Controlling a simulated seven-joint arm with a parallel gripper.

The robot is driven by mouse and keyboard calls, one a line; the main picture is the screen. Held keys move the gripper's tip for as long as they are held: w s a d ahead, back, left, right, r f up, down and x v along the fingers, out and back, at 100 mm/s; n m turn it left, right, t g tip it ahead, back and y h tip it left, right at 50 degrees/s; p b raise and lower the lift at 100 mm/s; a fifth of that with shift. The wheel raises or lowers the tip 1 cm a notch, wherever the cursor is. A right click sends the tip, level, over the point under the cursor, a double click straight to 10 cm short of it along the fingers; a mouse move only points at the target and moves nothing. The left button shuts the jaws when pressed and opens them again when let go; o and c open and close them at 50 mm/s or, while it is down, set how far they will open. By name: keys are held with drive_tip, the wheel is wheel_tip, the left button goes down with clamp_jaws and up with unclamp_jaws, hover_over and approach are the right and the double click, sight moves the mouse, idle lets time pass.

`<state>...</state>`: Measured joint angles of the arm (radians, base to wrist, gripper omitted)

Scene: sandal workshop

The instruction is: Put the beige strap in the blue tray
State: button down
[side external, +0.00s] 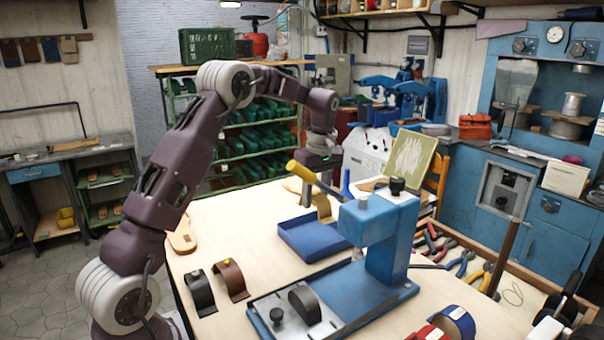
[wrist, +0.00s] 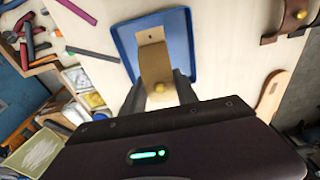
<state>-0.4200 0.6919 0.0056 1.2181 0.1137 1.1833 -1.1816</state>
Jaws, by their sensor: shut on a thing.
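The blue tray (side external: 312,252) is a shallow rectangle on the table, behind the blue press. In the wrist view the strap's far end overlaps the tray (wrist: 183,32), while its held end lies near the tray's edge. I cannot tell the exact height of the strap above the tray.
The blue press (side external: 385,240) with its yellow-ended lever stands close in front of the tray. A black strap (side external: 199,291), a brown strap (side external: 232,279) and a sandal sole (side external: 182,238) lie to the left. A tool tray with pliers (side external: 461,262) is at the right.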

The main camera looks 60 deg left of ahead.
drive_tip(key=shift+f, duration=3.95)
drive_tip(key=shift+f, duration=0.25)
drive_tip(key=shift+c, duration=2.3)
unclamp_jaws()
drive_tip(key=shift+r, duration=3.5)
